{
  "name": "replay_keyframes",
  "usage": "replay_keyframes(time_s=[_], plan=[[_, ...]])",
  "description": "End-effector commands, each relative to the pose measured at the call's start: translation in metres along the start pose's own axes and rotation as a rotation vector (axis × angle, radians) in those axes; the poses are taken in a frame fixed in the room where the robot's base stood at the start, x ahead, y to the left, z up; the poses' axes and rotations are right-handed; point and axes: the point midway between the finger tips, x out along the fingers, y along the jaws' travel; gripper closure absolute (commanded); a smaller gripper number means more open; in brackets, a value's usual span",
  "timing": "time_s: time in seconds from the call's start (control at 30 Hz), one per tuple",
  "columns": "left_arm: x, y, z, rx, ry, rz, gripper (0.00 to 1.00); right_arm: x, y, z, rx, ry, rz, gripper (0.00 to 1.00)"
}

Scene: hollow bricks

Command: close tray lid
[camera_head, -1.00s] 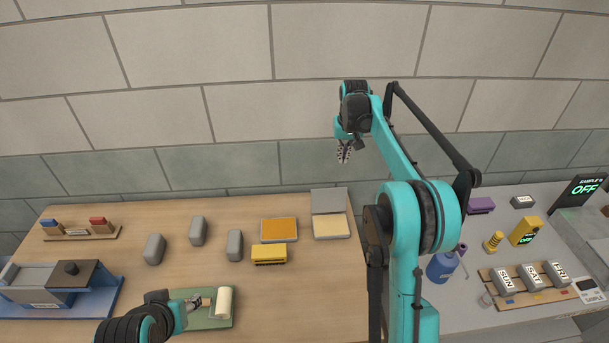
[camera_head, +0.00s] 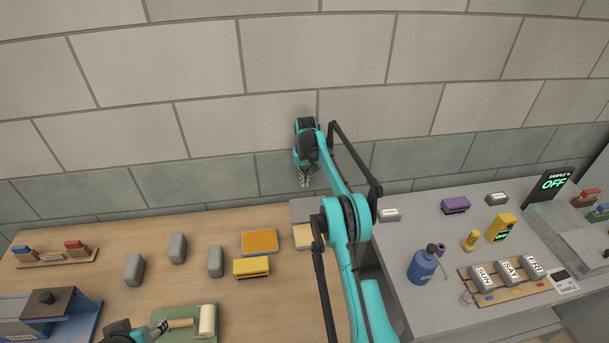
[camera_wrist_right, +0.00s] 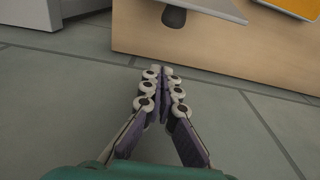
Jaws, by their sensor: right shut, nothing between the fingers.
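The cream-filled tray (camera_head: 304,238) sits at the right end of the wooden table, partly behind my right arm. Its grey lid (camera_head: 300,208) is open at the tray's back side. In the right wrist view the grey lid (camera_wrist_right: 215,8) juts past the table edge, with a dark knob (camera_wrist_right: 174,17) below it. My right gripper (camera_head: 305,184) is shut and empty, behind the lid in the head view; in the wrist view its fingertips (camera_wrist_right: 160,70) are apart from the knob. My left gripper (camera_head: 161,328) is beside a roller's wooden handle (camera_head: 181,323); its grip is unclear.
An orange-filled tray (camera_head: 260,242) is just left of the cream one, with a yellow block (camera_head: 251,267) in front. Several grey blocks (camera_head: 177,248) stand farther left. A grey counter (camera_head: 420,222) with a blue bottle (camera_head: 422,265) lies right of my arm.

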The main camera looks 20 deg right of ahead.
Motion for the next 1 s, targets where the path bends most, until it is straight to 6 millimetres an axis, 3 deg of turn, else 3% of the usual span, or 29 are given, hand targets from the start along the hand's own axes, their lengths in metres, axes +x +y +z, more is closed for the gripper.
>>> replay_keyframes(time_s=[0.1,0.17,0.5,1.0], plan=[[0.004,0.000,0.003,0.000,0.000,0.000,0.56,0.028,0.000,0.000,0.000,0.000,0.000,1.00],[0.004,0.000,0.003,0.000,0.000,0.000,0.56,0.036,0.000,0.002,0.000,0.000,0.000,1.00],[0.006,0.000,0.004,0.000,0.000,0.000,0.56,0.022,0.000,0.033,0.000,0.000,0.000,1.00],[0.006,0.000,0.004,0.000,0.000,0.000,0.56,0.019,0.000,0.038,0.000,0.001,0.000,1.00]])
